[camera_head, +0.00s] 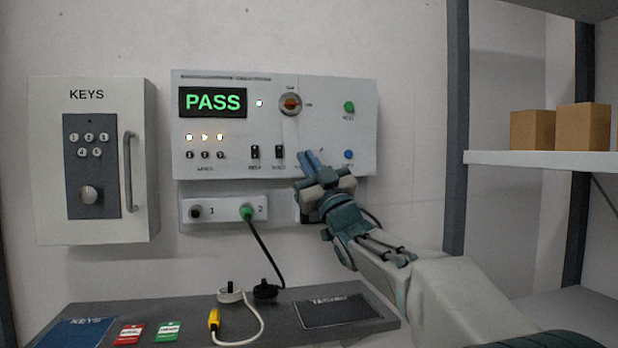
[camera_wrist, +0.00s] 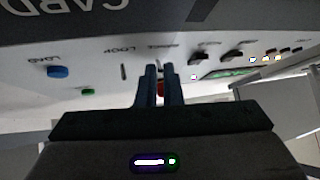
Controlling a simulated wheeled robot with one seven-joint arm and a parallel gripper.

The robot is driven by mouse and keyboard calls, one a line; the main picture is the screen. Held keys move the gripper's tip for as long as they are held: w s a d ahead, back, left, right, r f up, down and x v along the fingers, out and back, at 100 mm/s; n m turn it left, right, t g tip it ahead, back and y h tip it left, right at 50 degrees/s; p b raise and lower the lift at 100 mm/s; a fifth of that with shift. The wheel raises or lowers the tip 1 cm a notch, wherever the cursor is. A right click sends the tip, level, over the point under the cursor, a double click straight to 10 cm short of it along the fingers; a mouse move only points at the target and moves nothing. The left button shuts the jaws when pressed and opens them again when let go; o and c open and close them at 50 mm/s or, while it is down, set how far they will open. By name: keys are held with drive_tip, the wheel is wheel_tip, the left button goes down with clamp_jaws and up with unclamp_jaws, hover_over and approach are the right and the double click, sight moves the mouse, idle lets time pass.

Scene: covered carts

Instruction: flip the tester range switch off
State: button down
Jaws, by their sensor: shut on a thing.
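The tester (camera_head: 330,95) is a white wall panel with a lit green PASS display (camera_head: 213,102). A row of small switches runs along its lower edge, and the beep switch (camera_head: 255,152) and hold switch (camera_head: 279,152) show clearly. My gripper (camera_head: 308,160) is at this row, just right of the hold switch. In the wrist view my gripper (camera_wrist: 161,70) has its blue fingers close together by the range label. It is shut on the range switch, which the fingers hide, so I cannot tell its position.
A rotary dial (camera_head: 290,104) sits above my gripper. A green plug (camera_head: 247,212) with a black cable is in socket 2 below. A key box (camera_head: 90,250) hangs left, and a shelf (camera_head: 545,160) stands right.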

drive_tip(key=shift+w+f+y+b, duration=0.15)
drive_tip(key=shift+y+b, duration=0.15)
drive_tip(key=shift+b, duration=0.15)
drive_tip(key=c, duration=1.6)
unclamp_jaws()
drive_tip(key=b+v, duration=0.1)
drive_tip(key=v, duration=1.3)
drive_tip(key=shift+a, duration=0.15)
